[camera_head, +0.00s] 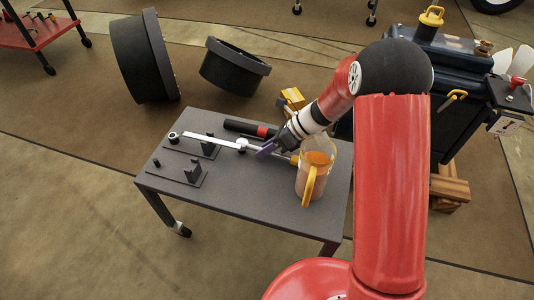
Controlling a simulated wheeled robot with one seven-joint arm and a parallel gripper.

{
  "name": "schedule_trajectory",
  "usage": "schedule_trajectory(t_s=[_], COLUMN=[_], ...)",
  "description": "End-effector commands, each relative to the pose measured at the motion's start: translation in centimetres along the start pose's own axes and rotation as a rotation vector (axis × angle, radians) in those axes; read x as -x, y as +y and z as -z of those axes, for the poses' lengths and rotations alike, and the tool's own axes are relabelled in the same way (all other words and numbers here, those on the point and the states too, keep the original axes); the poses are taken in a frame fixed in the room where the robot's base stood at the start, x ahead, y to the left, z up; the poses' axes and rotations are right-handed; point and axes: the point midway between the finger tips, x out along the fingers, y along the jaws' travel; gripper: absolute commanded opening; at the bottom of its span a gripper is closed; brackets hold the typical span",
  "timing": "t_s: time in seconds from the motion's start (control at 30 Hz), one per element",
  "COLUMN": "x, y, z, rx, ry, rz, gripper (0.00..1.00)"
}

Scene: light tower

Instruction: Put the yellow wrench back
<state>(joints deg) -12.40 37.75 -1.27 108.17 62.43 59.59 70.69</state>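The wrench is a long pale bar (212,140) with a round joint near its middle and a yellow handle end (294,159). It runs left to right over the dark grey table. Two dark stands, one at the back (207,149) and one in front (193,174), stand on the left of the table. The bar passes over the back stand; contact is unclear.
A clear jug (315,174) with orange contents and a yellow handle stands close to the yellow end. A black and red tool (247,129) lies behind the bar. The table's (250,200) front middle is clear. Large dark rings (233,68) stand on the floor behind.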

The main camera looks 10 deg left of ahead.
Motion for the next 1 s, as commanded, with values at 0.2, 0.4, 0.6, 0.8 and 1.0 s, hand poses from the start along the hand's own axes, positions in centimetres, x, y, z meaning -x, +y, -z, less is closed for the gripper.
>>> schedule_trajectory(t_s=[0.2, 0.4, 0.6, 0.8, 1.0], x=[0.1, 0.1, 0.1, 0.3, 1.3], y=[0.0, 0.0, 0.0, 0.1, 0.7], z=[0.0, 0.0, -0.1, -0.3, -1.3], rx=[0.001, 0.001, 0.002, 0.003, 0.004], ry=[0.0, 0.0, -0.001, -0.002, -0.001], rz=[0.0, 0.0, 0.0, 0.001, 0.001], gripper=[0.17, 0.0, 0.0, 0.0, 0.0])
